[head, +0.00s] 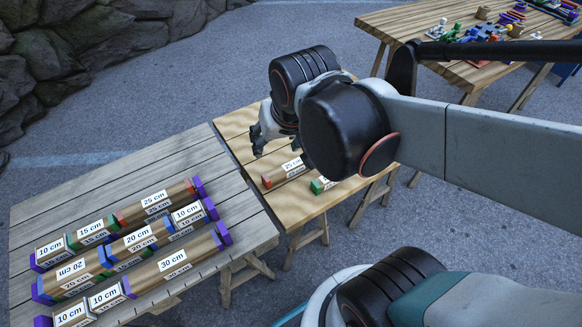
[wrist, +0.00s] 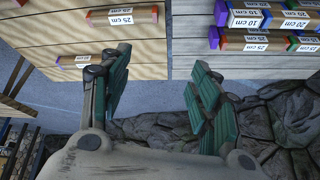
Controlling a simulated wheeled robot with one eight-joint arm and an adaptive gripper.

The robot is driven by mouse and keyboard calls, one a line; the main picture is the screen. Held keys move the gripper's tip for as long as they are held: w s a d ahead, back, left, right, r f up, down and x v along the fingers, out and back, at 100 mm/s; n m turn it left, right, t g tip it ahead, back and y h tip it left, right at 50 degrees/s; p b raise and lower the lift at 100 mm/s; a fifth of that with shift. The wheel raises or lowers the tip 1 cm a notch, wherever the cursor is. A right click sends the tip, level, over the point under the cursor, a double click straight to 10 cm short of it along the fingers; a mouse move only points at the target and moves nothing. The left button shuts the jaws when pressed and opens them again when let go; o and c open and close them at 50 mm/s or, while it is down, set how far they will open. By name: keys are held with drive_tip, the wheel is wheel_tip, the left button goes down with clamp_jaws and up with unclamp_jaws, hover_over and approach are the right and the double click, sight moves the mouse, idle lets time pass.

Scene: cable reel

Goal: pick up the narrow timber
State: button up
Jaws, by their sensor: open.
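On the light wooden table (head: 236,122) in the head view lies a timber with a red end and a 25 cm label (head: 285,173). A green-ended timber (head: 319,185) lies to its right, mostly hidden behind my arm. I cannot tell for sure which piece is the narrow timber. The wrist view shows labelled timbers on the light table, one at the top (wrist: 134,16) and a thin one (wrist: 78,61) near the edge. My gripper (head: 262,142) is open and empty, above the light table, to the left of the red-ended timber. Its spread green fingers (wrist: 158,75) show in the wrist view.
A grey plank table (head: 120,178) on the left holds several labelled timbers with coloured ends (head: 175,262). It stands beside the light table. A far table (head: 400,22) at the upper right carries small coloured objects. Rocks (head: 60,50) stand at the upper left.

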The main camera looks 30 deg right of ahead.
drive_tip(key=w+d+f+m+g, duration=0.2)
drive_tip(key=w+d+f+m, duration=0.1)
drive_tip(key=w+f+m, duration=0.1)
drive_tip(key=m+g+y+p, duration=0.2)
drive_tip(key=m+g+p, duration=0.1)
drive_tip(key=m, duration=0.8)
hover_over(293, 164)
drive_tip(key=d, duration=0.2)
wheel_tip(293, 164, down, 19)
drive_tip(key=f+b, duration=0.1)
drive_tip(key=f, duration=0.1)
drive_tip(key=f+b, duration=0.1)
drive_tip(key=f, duration=0.2)
drive_tip(key=a+f+b, duration=0.1)
drive_tip(key=f, duration=0.2)
drive_tip(key=shift+s, duration=0.2)
drive_tip(key=shift+w+a+f+b, duration=0.15)
drive_tip(key=shift+f+b, duration=0.35)
drive_tip(key=shift+f, duration=0.35)
drive_tip(key=shift+a+f+b, duration=0.2)
drive_tip(key=shift+f+b, duration=0.3)
drive_tip(key=shift+f, duration=0.35)
drive_tip(key=shift+w+a+f+b, duration=0.15)
drive_tip(key=shift+f+b, duration=0.35)
drive_tip(key=shift+f, duration=0.35)
drive_tip(key=shift+s, duration=0.1)
drive_tip(key=shift+c, duration=0.6)
drive_tip(key=c, duration=1.1)
